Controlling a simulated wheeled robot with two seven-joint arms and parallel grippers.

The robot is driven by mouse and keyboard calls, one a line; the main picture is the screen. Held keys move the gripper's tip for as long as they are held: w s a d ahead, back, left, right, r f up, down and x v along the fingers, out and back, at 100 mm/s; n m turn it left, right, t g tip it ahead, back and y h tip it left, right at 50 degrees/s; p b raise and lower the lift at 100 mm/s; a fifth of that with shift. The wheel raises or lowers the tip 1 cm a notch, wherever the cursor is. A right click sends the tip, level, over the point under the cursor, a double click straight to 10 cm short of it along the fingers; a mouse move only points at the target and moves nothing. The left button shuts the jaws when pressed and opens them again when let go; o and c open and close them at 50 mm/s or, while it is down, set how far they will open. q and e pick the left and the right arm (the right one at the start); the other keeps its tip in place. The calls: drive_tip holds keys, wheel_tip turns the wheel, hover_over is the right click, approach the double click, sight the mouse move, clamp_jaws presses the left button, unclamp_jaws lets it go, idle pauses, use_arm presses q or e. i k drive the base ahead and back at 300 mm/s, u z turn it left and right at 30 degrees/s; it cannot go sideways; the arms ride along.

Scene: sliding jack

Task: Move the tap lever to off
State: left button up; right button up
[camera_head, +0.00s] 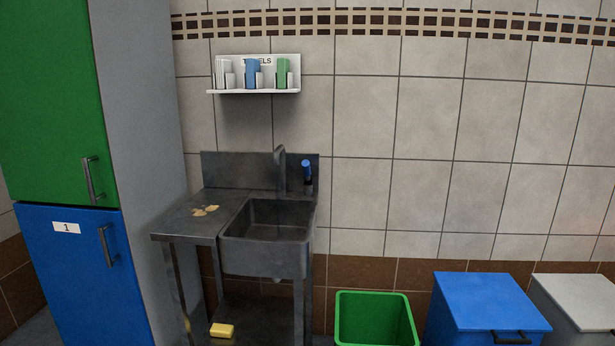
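The tap lever (306,169) is a short blue handle on a dark stem at the back right of the sink. It leans slightly, with its blue end up. The tap spout (281,168) is a grey curved pipe to its left, over the grey metal sink basin (268,238). I cannot make out any running water. Neither of my grippers is in view.
A tall cabinet with a green door (50,95) and a blue door (75,275) stands at the left. Brown scraps (205,211) lie on the drainboard, a yellow sponge (222,330) on the lower shelf. A green bin (374,320) and blue bin (487,305) stand right.

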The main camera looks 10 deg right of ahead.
sight(306, 167)
drive_tip(key=z, duration=1.4)
drive_tip(key=k, duration=0.1)
drive_tip(key=u, duration=2.4)
drive_tip(key=i, duration=1.1)
drive_tip(key=z, duration=0.35)
